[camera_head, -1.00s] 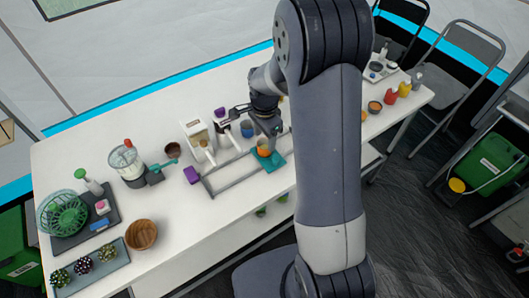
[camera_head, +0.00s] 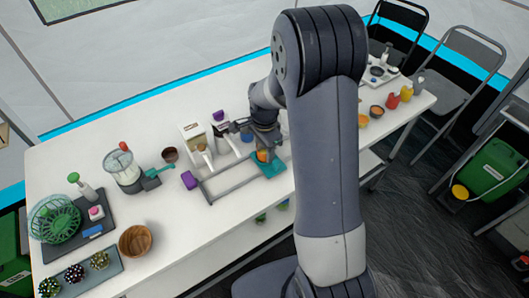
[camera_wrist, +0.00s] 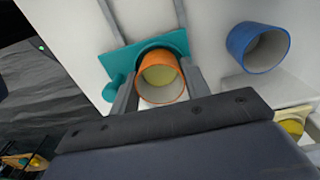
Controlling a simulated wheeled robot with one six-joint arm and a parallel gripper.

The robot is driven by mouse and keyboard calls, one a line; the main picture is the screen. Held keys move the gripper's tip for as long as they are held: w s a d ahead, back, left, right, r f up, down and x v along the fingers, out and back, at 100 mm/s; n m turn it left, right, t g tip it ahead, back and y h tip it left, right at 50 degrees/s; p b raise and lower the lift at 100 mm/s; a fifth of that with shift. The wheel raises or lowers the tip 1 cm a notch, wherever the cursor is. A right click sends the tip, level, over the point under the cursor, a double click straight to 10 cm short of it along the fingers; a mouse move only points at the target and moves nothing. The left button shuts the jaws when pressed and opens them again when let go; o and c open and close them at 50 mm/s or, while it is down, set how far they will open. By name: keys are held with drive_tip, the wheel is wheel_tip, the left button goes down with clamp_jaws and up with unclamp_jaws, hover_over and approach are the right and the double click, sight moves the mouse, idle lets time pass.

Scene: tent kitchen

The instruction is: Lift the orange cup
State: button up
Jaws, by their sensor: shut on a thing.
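The orange cup (camera_wrist: 161,77) is in the wrist view, between the two fingers of my gripper (camera_wrist: 160,92). Its mouth faces the camera and its inside looks yellowish. My gripper is shut on the cup. A teal piece (camera_wrist: 120,65) lies just behind the cup; I cannot tell whether the cup touches it. In the head view the orange cup (camera_head: 263,156) shows small below my gripper (camera_head: 264,147), over the teal piece (camera_head: 268,168). The fingertips are partly hidden there by my wrist.
A blue cup (camera_wrist: 258,48) stands to the right in the wrist view. A grey rail frame (camera_head: 228,184) lies by the teal piece. A white machine (camera_head: 198,145), a purple block (camera_head: 189,180) and a blender (camera_head: 123,168) stand to the left. The front left-centre of the white table (camera_head: 190,225) is bare.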

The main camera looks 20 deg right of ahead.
wheel_tip(320, 180, up, 9)
drive_tip(key=p, duration=0.6)
idle(0.4)
